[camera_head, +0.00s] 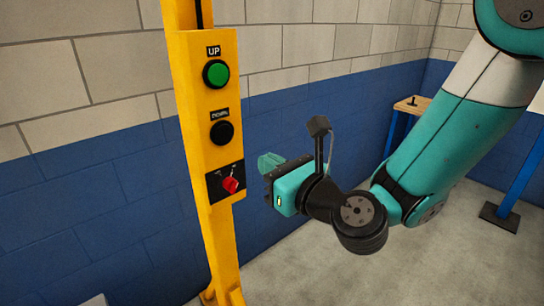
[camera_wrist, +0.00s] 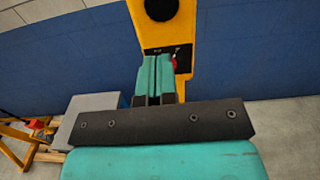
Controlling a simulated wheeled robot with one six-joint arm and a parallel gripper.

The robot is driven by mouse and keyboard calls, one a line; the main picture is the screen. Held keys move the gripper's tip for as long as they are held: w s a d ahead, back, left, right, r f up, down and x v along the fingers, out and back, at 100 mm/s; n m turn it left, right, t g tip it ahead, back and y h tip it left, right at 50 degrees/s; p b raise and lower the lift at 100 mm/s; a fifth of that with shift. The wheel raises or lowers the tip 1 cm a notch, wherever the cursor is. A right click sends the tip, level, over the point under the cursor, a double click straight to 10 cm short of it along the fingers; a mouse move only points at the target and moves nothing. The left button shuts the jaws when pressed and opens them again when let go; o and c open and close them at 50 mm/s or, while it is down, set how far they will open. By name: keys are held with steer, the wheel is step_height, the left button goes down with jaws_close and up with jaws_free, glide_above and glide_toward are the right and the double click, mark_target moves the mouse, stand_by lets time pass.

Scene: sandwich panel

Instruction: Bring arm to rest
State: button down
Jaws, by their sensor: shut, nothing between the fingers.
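My gripper (camera_head: 268,165) is shut and empty, just right of the yellow control post (camera_head: 213,240) in the head view. In the wrist view my gripper (camera_wrist: 155,78) shows its two teal fingers together, pointing toward the post (camera_wrist: 150,35). The red switch (camera_head: 231,185) on the post's lower panel is left of the fingertips in the head view. It also shows beside the fingers in the wrist view (camera_wrist: 175,62). I cannot tell whether they touch. My arm reaches down from the upper right, bent at the wrist.
The post carries a green UP button (camera_head: 215,74) and a black button (camera_head: 221,132). A blue and cream block wall (camera_head: 110,200) stands behind. A wooden-topped bench (camera_head: 412,107) is at the right back. A grey box (camera_wrist: 90,108) and yellow frame (camera_wrist: 20,140) lie at left in the wrist view.

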steer(key=s+d+r+n+g, duration=0.15)
steer(key=s+n+g, duration=0.7)
steer(key=n, duration=1.05)
steer(key=s+d+f+n+g+h, duration=0.1)
steer(key=s+d+n+g+h, duration=0.4)
steer(key=s+d+n, duration=0.7)
steer(key=d+n+h, duration=0.2)
steer(key=n, duration=0.1)
steer(key=shift+d+f+h, duration=0.15)
steer(key=shift+d+h, duration=0.15)
steer(key=shift+h, duration=0.1)
steer(key=shift+n, duration=0.3)
